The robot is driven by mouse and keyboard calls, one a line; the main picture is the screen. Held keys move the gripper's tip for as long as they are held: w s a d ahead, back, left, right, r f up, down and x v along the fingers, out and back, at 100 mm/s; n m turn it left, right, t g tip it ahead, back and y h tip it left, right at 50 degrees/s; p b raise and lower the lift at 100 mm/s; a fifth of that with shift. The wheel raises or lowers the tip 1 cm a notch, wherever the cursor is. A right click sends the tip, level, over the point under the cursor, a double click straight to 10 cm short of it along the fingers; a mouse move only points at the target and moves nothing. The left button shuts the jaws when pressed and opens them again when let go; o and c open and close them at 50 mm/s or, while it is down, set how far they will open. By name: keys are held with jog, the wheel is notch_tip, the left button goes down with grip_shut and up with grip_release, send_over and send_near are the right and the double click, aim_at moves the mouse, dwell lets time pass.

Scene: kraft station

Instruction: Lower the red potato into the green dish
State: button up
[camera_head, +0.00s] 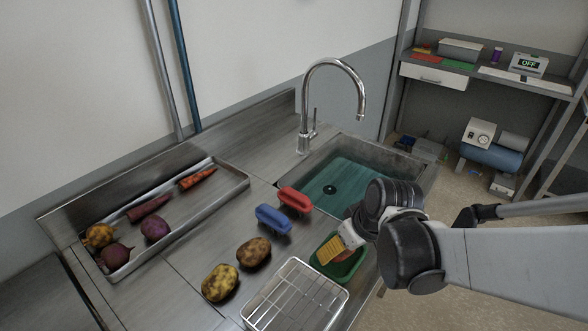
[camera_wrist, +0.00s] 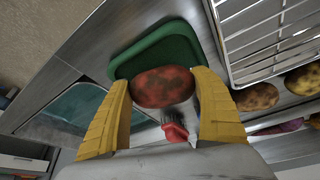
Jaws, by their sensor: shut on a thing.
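The red potato (camera_wrist: 163,87) is between the two yellow fingers of my gripper (camera_wrist: 162,90) in the wrist view, with a finger against each end. The green dish (camera_wrist: 160,47) lies directly behind the potato in that view. In the head view the green dish (camera_head: 346,269) sits on the steel counter, and my gripper (camera_head: 330,252) is over it, hiding part of it. The potato shows only as a small reddish patch there (camera_head: 344,256). I cannot tell whether the potato touches the dish.
A wire rack (camera_head: 296,297) stands left of the dish. Two yellowish potatoes (camera_head: 220,283) (camera_head: 253,252) and blue and red brushes (camera_head: 272,218) (camera_head: 294,199) lie nearby. A water-filled sink (camera_head: 345,185) with a tall faucet (camera_head: 304,105) is behind. A tray (camera_head: 172,235) of vegetables is at left.

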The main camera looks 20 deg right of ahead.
jog(key=shift+f+b, duration=0.45)
jog(key=shift+f, duration=0.05)
dwell(0.3)
jog(key=o, duration=1.3)
jog(key=shift+o, duration=0.2)
jog(key=v, duration=1.2)
jog(key=shift+s+a+f+m+t+h, duration=0.1)
jog(key=shift+s+a+m+t+h, duration=0.15)
jog(key=shift+a+m+t, duration=0.45)
jog(key=shift+s+a+f+m+t+h, duration=0.15)
jog(key=shift+s+a+m+t, duration=0.15)
jog(key=shift+a, duration=0.75)
jog(key=shift+s+a+m+t+h, duration=0.25)
jog(key=shift+a+m+t, duration=0.25)
jog(key=shift+a, duration=0.35)
